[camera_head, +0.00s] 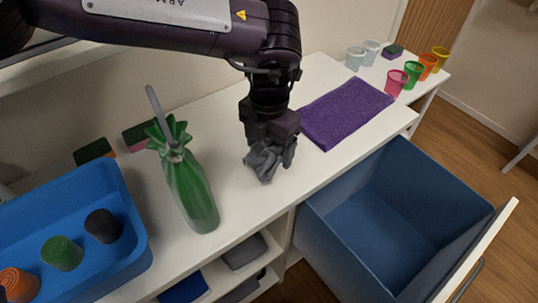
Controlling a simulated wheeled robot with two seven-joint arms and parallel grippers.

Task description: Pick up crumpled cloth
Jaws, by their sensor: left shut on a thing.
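The crumpled cloth (264,163) is grey and bunched. It is in my left gripper (272,152), whose fingers are shut on it. The gripper points down over the middle of the white counter (236,187). I cannot tell whether the cloth still touches the counter. The fingers and the wrist hide part of the cloth. My right gripper is not in view.
A blue tray (137,215) with several round pieces is at far left. A folded purple towel (345,108) lies to the right, with several coloured cups behind it. An open blue drawer (385,225) juts out at front right.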

